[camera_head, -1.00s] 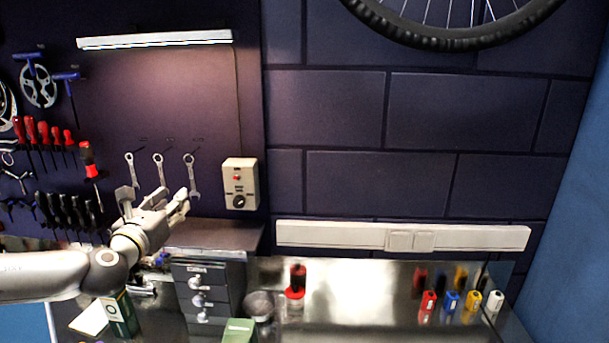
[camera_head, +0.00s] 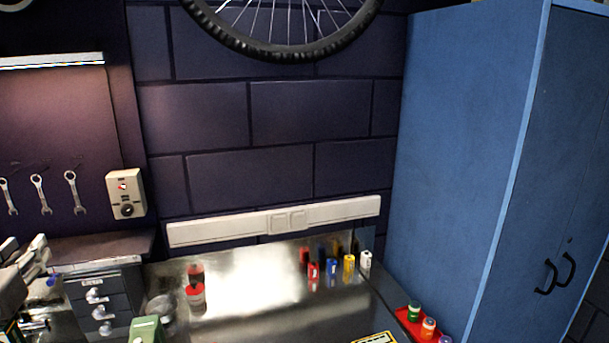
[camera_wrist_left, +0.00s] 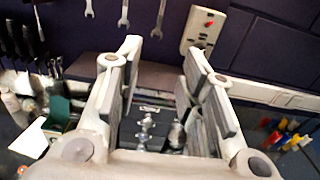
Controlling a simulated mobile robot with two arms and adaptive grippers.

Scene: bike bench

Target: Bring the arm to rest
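My left gripper (camera_head: 30,262) shows at the left edge of the head view, in front of the wall and beside the small drawer cabinet (camera_head: 97,302). Most of its arm is out of the picture. In the left wrist view its two fingers (camera_wrist_left: 155,85) stand wide apart with nothing held between them. Through the gap I see the drawer cabinet and its knobs (camera_wrist_left: 146,124). My right gripper is in neither view.
The metal bench top (camera_head: 265,290) holds a red-capped container (camera_head: 195,290), a green box (camera_head: 146,329) and several coloured bottles (camera_head: 332,268). A blue cabinet (camera_head: 470,150) stands at the right. A wheel (camera_head: 285,45) hangs above. Wrenches (camera_head: 40,194) hang at left.

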